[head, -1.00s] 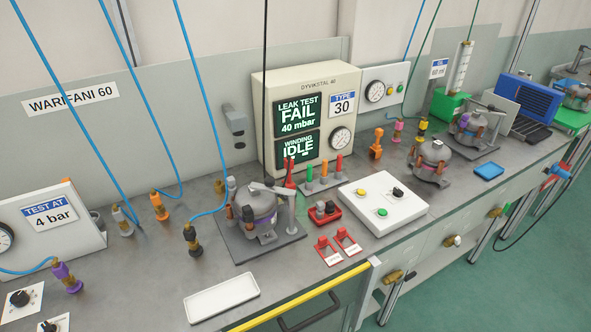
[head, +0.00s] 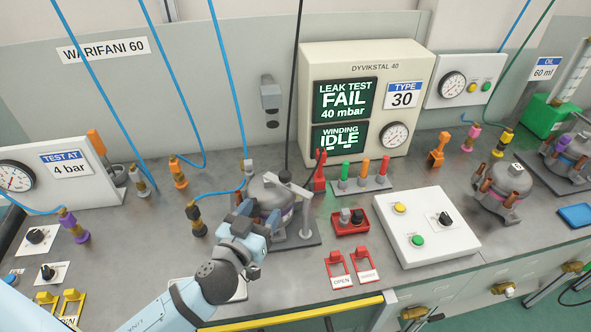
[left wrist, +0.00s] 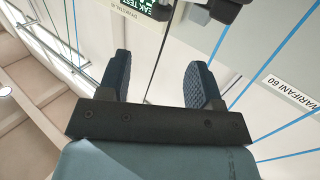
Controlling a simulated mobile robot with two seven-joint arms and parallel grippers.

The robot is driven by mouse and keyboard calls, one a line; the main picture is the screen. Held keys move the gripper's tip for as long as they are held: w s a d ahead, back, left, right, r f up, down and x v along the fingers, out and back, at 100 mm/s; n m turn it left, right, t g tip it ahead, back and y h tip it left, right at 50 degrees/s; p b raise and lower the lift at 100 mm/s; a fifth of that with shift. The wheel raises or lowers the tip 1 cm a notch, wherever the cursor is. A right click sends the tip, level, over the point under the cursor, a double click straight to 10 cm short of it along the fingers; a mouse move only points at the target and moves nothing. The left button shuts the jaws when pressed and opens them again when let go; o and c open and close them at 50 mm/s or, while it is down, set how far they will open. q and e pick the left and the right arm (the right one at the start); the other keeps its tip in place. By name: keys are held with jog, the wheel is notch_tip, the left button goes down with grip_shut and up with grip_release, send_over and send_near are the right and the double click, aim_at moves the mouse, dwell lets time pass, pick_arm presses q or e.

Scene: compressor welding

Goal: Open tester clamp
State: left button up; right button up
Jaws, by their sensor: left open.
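The tester clamp (head: 305,220) is a light-grey upright post with an arm reaching left over the top of a grey compressor (head: 267,190). The compressor stands on a dark base plate in front of the tester box (head: 360,95), which reads "LEAK TEST FAIL 40 mbar" and "WINDING IDLE". My left gripper (head: 246,212) is at the compressor's front left, covering part of it, and is left of the clamp post. In the left wrist view its two fingers (left wrist: 162,80) are apart with nothing between them. I cannot tell whether it touches the compressor. My right gripper is not in view.
A white control box (head: 425,225) stands farther right. Blue hoses and a black cable hang near the compressor. A dark-tipped brass fitting (head: 195,220) stands left of my gripper.

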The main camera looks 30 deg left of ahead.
aim_at(282, 179)
pick_arm(q)
jog(key=w+p, duration=0.1)
jog(key=w, duration=0.3)
jog(key=w+p, duration=0.1)
jog(key=w, duration=0.3)
jog(key=w+p, duration=0.1)
jog(key=w, duration=0.2)
jog(key=shift+w+a+p, duration=0.3)
jog(key=shift+w+a, duration=0.1)
jog(key=shift+w, duration=0.55)
grip_shut()
